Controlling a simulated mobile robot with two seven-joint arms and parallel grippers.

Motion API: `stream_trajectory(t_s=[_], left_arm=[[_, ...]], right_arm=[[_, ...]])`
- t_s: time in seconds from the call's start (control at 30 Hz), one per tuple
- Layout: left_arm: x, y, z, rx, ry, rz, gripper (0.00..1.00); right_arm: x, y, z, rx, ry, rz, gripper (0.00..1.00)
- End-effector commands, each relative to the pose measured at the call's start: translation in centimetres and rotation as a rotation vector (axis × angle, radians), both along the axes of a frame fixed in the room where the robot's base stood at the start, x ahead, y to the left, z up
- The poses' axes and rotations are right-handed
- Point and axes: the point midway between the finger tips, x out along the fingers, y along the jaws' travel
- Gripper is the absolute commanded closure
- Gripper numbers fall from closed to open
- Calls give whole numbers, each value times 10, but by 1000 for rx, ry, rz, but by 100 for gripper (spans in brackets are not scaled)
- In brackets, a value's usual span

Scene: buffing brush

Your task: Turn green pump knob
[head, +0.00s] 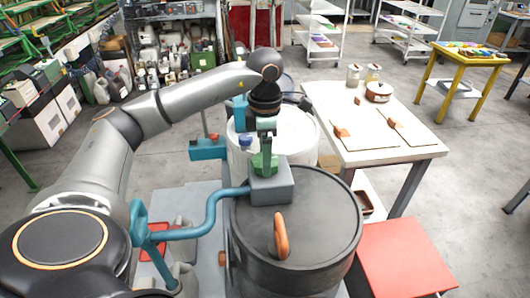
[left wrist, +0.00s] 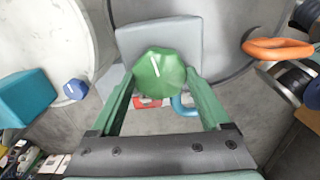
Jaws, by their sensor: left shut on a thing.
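The green pump knob (left wrist: 158,72) has a white line on its face and sits on a grey pump block (left wrist: 150,38). In the head view the green knob (head: 265,163) is on top of the grey block (head: 271,187), at the rim of a dark drum. My left gripper (left wrist: 160,85) has its two green fingers on either side of the knob and is shut on it. In the head view my left gripper (head: 266,140) reaches down to the knob from above. My right gripper is not in view.
An orange handle (head: 281,235) stands up from the dark drum lid (head: 325,215). A blue pipe (head: 211,213) runs left from the block. A white drum (head: 302,132) with a blue cap stands behind. A white table (head: 415,155) is at the right, beside a red surface (head: 405,258).

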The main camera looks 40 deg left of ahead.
Motion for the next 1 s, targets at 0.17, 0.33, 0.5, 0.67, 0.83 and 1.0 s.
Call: stream_trajectory(t_s=[0.17,0.33,0.5,0.67,0.83,1.0], left_arm=[[1,0,1,-1,-6,-7,75],[1,0,2,-1,-6,-7,75],[1,0,2,-1,-6,-6,12],[1,0,1,0,-4,-6,0],[0,0,1,-1,-2,-6,0],[1,0,13,-1,-4,-6,0]], right_arm=[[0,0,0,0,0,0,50],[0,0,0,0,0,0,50],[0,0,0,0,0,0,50],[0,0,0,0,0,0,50],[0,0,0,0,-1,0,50],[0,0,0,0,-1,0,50]])
